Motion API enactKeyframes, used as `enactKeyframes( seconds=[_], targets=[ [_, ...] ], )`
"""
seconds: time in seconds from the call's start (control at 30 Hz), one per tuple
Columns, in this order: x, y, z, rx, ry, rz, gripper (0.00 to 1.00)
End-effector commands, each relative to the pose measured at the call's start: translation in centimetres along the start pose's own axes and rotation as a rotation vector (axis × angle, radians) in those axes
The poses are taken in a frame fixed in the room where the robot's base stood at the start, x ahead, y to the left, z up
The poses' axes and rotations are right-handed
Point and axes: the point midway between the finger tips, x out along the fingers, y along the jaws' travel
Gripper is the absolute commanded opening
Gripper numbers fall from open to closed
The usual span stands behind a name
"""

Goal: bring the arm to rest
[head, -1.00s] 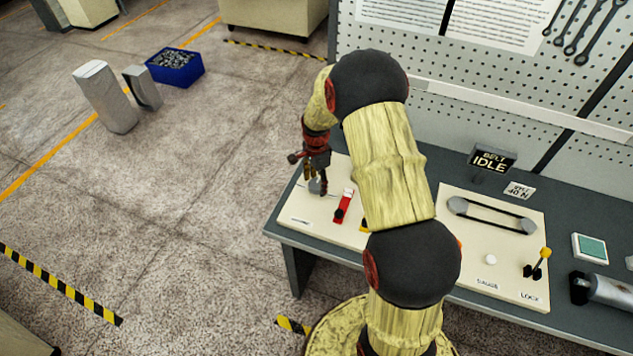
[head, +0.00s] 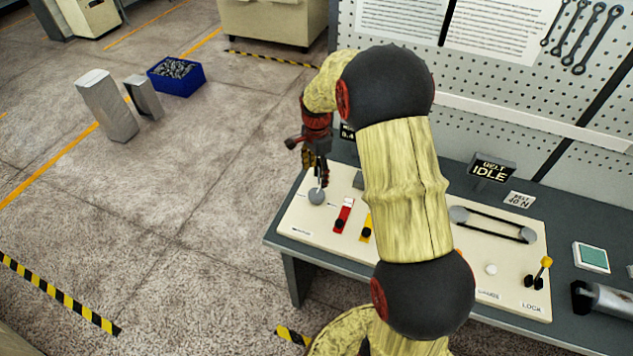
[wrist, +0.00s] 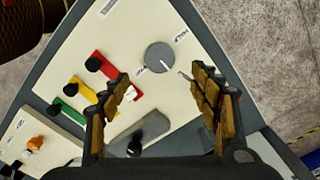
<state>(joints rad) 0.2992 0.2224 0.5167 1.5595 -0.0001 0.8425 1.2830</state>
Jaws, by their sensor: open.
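My gripper (head: 319,177) is at the left end of the bench, above the cream control panel (head: 290,226). In the wrist view my gripper (wrist: 160,95) has its two fingers wide apart with nothing between them. A round grey dial (wrist: 159,57) with a white pointer line lies beyond the fingertips, and the dial also shows in the head view (head: 317,197) just below the fingers. My arm (head: 405,180) is bent over the bench and hides part of the panel.
Red (head: 342,218) and yellow (head: 366,228) sliders sit beside the dial; a green slider (wrist: 70,109) shows in the wrist view. A second panel holds a belt loop (head: 490,224) and a yellow-topped lever (head: 545,264). A sign reads "BELT IDLE" (head: 491,167). The pegboard (head: 460,75) stands behind.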

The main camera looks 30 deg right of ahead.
Motion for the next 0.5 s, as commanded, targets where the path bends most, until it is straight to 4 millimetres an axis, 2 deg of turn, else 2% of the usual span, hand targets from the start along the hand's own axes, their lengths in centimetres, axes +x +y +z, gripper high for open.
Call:
enactKeyframes(
  seconds=[0.2,0.5],
  targets=[
    [-1.7,0.0,0.0,0.0,0.0,0.0,0.62],
    [-1.9,0.0,0.0,0.0,0.0,0.0,0.62]
  ],
)
